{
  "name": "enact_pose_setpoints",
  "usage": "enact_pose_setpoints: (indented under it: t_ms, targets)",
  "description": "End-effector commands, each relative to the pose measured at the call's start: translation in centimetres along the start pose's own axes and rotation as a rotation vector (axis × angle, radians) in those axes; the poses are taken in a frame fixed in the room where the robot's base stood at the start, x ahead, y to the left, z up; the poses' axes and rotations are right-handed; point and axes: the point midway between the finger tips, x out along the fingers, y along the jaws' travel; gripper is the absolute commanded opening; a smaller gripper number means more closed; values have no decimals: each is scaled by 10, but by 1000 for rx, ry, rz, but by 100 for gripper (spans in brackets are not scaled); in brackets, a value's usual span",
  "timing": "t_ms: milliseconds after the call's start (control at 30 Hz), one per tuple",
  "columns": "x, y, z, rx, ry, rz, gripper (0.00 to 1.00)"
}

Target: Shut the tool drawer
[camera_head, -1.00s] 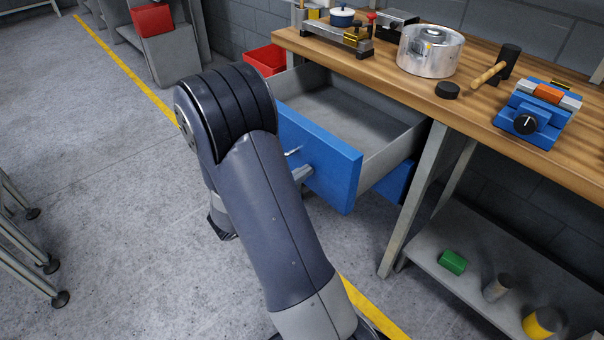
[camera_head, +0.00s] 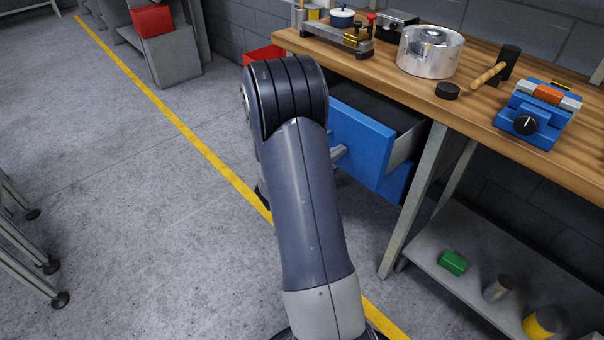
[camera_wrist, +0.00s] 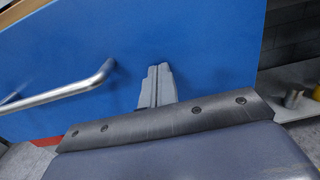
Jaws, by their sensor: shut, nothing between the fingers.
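The tool drawer (camera_head: 361,146) has a blue front and sits under the wooden workbench, still partly pulled out, with part of its grey inside showing. In the wrist view its blue front (camera_wrist: 205,62) fills most of the picture, with the metal bar handle (camera_wrist: 68,90) to the left of my gripper. My gripper (camera_wrist: 157,70) is shut and empty, its fingertips at the blue front to the right of the handle. They look to be against it. In the head view my arm hides the gripper and the left part of the drawer.
The workbench top (camera_head: 480,95) carries a metal pot (camera_head: 428,55), a mallet (camera_head: 495,68) and a blue vise (camera_head: 540,112). A bench leg (camera_head: 415,210) stands right of the drawer. A red bin (camera_head: 264,54) is behind my arm. Open floor lies to the left.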

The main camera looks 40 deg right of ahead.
Motion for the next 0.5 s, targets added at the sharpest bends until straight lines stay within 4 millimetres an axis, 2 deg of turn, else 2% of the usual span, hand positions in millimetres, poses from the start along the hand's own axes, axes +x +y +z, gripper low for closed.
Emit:
enact_pose_setpoints:
  t_ms: [33, 200, 400, 500]
  targets:
    - [20, -3, -2, 3, -1, -10, 0]
    - [76, -2, -2, 3, -2, -7, 0]
    - [130, -2, -2, 2, -2, -5, 0]
    - [149, -1, -2, 1, -1, -3, 0]
